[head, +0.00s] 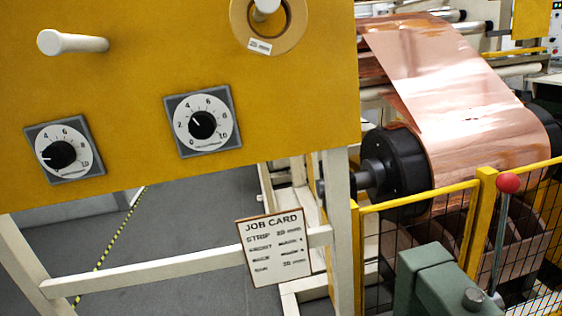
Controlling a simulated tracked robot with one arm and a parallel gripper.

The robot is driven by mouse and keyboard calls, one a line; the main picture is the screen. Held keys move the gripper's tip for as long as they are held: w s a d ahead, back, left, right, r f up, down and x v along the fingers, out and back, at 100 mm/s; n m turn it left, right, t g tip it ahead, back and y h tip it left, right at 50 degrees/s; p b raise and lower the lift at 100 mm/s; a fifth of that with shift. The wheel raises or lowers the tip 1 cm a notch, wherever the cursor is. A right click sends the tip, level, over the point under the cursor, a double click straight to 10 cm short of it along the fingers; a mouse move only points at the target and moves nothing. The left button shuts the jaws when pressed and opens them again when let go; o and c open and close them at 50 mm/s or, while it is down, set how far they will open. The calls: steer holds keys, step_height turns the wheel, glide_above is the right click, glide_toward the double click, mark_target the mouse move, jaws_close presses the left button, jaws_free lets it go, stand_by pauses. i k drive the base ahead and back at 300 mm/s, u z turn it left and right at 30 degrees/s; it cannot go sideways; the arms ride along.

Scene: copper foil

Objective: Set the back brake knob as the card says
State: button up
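Two round black brake knobs with white dials on grey square plates sit on the yellow panel. The left knob (59,154) has its white mark pointing left, near the low end of its scale. The right knob (202,125) has its mark pointing up and left, around between 2 and 4. I see no front or back label, so I cannot tell which is the back one. The job card (275,248) hangs tilted on the frame below the panel. Its heading and "STRIP" are readable; the lines below are too blurred to read surely. My gripper is not in view.
A white peg (72,42) sticks out above the left knob. A tape roll (267,45) hangs on another peg. Copper foil (460,100) runs over a black roller at right, behind a yellow mesh guard (420,197). A red-topped lever (508,183) and green block (440,280) stand lower right.

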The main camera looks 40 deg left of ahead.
mark_target(59, 156)
steer(key=u, duration=1.65)
